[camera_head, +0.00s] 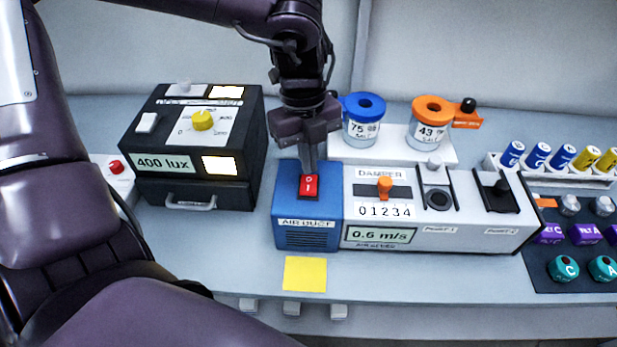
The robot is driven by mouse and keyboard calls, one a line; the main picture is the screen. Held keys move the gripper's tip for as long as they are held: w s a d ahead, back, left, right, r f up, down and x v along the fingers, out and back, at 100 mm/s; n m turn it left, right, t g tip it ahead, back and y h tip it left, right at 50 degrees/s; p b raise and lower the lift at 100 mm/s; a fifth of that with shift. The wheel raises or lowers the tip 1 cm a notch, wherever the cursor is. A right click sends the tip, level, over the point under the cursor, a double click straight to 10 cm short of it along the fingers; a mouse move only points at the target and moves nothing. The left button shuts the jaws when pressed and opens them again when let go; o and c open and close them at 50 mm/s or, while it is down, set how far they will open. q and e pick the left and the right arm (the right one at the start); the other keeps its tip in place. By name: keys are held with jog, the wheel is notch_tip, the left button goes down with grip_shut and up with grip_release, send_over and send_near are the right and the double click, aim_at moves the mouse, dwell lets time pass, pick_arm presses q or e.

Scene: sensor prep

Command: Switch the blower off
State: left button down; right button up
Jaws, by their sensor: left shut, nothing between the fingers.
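The blower is the blue box (284,238) labelled "AIR DUCT" at the left end of a long white duct unit (465,238). On its top is a red rocker switch (309,187) marked 0 and I. My left gripper (309,170) points down from above, shut and empty, with its fingertips at the far edge of the switch. I cannot tell whether they touch it. The duct's display (378,235) reads 0.6 m/s. An orange damper slider (384,186) stands above a 0 to 4 scale. My right gripper is not in view.
A black light box (150,180) reading 400 lux stands left. Two jars, blue-lidded (362,118) and orange-lidded (431,120), stand behind the duct. Batteries (560,157) and a dark tray of parts (550,275) are at right. A yellow note (305,274) lies in front.

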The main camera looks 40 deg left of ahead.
aim_at(309, 178)
pick_arm(q)
jog(key=shift+r+p, duration=1.4)
jog(key=shift+r, duration=1.15)
